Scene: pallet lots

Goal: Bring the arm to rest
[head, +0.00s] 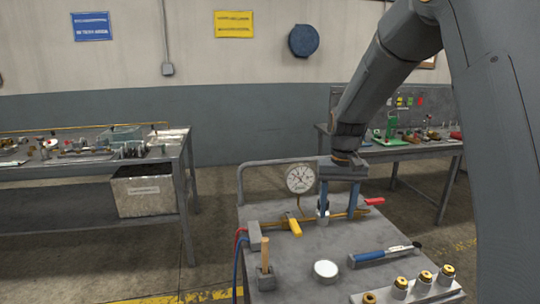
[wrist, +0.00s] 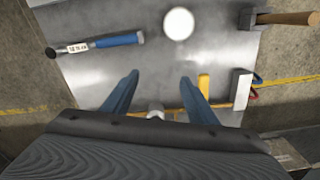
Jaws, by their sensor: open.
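My gripper (head: 338,211) hangs pointing down over the grey cart top (head: 290,262), its two blue fingers spread. In the wrist view my gripper (wrist: 159,78) shows both fingers apart with nothing clamped between the tips. A brass pipe (head: 338,214) runs behind and beside the fingers. A small pale fitting (wrist: 155,112) on it shows between the fingers; I cannot tell whether they touch it. My arm reaches down from the upper right.
Cluttered benches stand left (head: 90,165) and right (head: 430,153).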

